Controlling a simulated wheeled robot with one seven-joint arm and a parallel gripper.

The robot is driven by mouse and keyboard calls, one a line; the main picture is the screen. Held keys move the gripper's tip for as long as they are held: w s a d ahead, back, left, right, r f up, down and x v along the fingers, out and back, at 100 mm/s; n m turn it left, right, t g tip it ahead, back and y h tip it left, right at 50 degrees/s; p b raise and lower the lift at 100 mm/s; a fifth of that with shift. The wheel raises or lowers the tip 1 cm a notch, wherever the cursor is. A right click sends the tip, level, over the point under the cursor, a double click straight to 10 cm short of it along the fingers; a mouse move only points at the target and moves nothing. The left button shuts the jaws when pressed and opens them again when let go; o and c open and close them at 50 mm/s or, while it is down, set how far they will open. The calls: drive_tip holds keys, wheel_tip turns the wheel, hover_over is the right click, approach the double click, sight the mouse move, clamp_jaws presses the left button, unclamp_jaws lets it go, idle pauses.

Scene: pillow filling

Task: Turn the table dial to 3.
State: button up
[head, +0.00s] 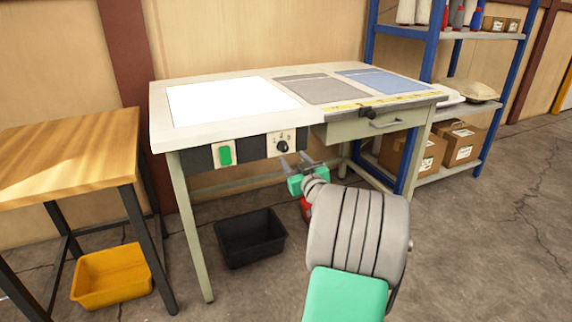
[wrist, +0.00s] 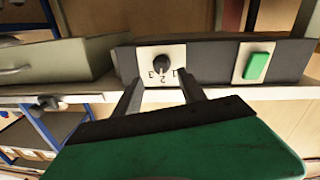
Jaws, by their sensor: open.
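The table dial (head: 282,146) is a round black knob on a pale plate on the dark front panel of the worktable. The numbers 1, 2 and 3 are printed along one side of it. In the wrist view, where the picture is upside down, the dial (wrist: 161,64) is just beyond my fingertips, with the numbers below the knob. I cannot tell which number it points to. My gripper (head: 294,160) is open and empty in front of the panel, slightly right of the dial. In the wrist view my fingers (wrist: 160,80) are spread to either side of the dial plate, apart from the knob.
A green button (head: 225,155) sits left of the dial. A drawer (head: 375,124) with a handle is to its right. The worktable (head: 155,125) carries a white panel and grey and blue mats. A black bin (head: 250,240) stands below; a yellow bin (head: 112,275) is left.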

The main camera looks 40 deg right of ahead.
sight(285, 149)
drive_tip(key=x, duration=0.6)
drive_tip(key=shift+w+b, duration=0.4)
clamp_jaws()
